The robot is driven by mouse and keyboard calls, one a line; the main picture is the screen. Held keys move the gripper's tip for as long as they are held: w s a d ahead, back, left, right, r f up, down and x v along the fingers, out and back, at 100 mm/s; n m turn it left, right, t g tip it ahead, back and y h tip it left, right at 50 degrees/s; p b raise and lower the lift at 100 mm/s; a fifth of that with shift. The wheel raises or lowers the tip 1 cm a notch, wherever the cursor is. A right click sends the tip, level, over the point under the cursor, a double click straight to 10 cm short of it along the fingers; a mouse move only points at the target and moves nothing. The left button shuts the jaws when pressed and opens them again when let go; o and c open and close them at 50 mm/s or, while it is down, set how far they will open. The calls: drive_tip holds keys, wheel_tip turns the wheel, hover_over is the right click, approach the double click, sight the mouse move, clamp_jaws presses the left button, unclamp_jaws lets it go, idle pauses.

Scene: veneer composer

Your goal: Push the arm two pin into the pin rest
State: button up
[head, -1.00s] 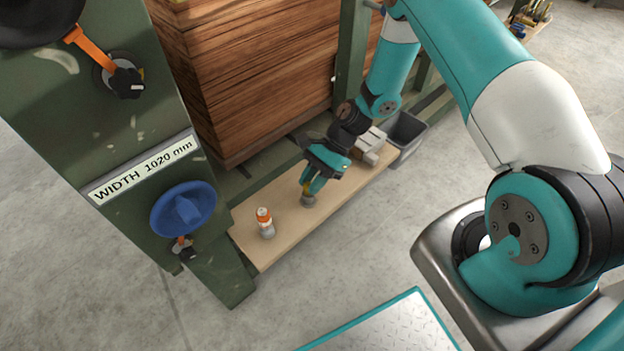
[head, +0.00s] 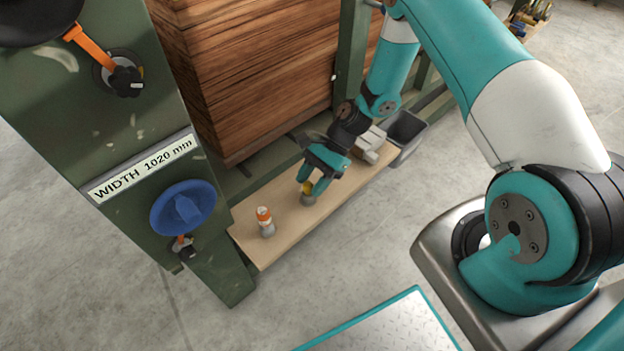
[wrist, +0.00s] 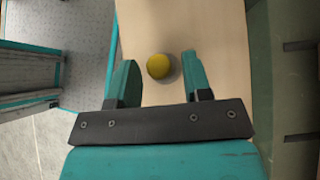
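A yellow-topped pin (head: 307,188) stands upright in a small grey rest (head: 308,200) on the wooden shelf. From above, its round yellow top (wrist: 159,66) shows in the wrist view. My gripper (head: 314,182) is open over it, one finger on each side. In the wrist view my gripper (wrist: 158,60) has clear gaps between both fingers and the yellow top. An orange and white pin (head: 264,216) stands upright on a grey base (head: 268,231) nearer the shelf's left end. No label tells which is the arm two pin.
The wooden shelf (head: 285,233) is clear between the two pins. Pale blocks (head: 370,145) and a grey bin (head: 406,130) lie behind my gripper. A green post with a blue knob (head: 184,208) stands at left, and a wood stack (head: 260,80) behind.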

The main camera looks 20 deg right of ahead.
drive_tip(key=shift+o, duration=0.2)
drive_tip(key=shift+d+r, duration=0.1)
drive_tip(key=p+v, duration=0.2)
drive_tip(key=v, duration=1.5)
drive_tip(key=shift+r, duration=0.1)
